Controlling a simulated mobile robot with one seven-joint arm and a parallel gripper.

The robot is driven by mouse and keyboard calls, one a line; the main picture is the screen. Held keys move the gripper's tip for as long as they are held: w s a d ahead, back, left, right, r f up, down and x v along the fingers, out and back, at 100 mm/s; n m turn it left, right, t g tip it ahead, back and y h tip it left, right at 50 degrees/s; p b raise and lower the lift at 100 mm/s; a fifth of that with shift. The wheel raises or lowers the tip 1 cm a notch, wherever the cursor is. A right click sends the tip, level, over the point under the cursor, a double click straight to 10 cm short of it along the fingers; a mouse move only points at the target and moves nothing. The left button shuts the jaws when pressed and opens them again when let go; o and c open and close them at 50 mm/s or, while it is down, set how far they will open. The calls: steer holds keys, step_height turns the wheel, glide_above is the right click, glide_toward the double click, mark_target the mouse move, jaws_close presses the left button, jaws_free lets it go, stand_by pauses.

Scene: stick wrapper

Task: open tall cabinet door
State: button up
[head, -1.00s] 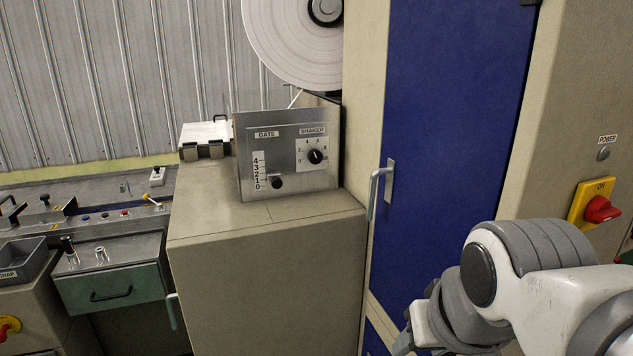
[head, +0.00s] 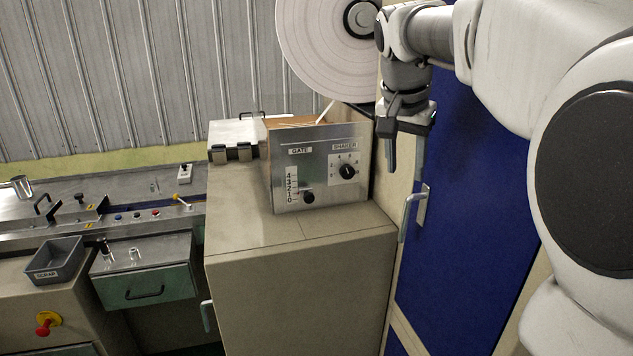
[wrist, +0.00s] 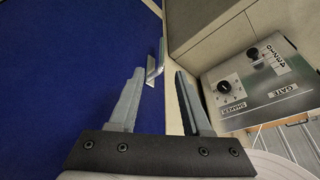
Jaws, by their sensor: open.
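The tall blue cabinet door (head: 465,215) is shut, with an upright metal handle (head: 412,212) near its left edge. In the wrist view the blue door (wrist: 70,65) fills the left side, and the handle (wrist: 155,58) stands out beyond my fingertips. My gripper (head: 405,160) points down above the handle in the head view, apart from it. In the wrist view my gripper (wrist: 160,72) is open, with its two fingers spread and nothing between them. My arm covers the upper and right parts of the door in the head view.
A beige housing (head: 300,285) with a gate and shaker control panel (head: 320,180) stands left of the door. A large paper reel (head: 325,45) is above it. A grey scrap tray (head: 55,262) and a small drawer (head: 145,280) are farther left.

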mark_target(406, 205)
steer(key=shift+m, duration=0.4)
steer(key=x, duration=0.5)
steer(key=w+x, duration=0.1)
steer(key=x, duration=0.5)
steer(key=w+d+r+p+x, duration=0.1)
steer(key=x, duration=0.5)
steer(key=shift+w, duration=0.2)
jaws_close()
stand_by(0.5)
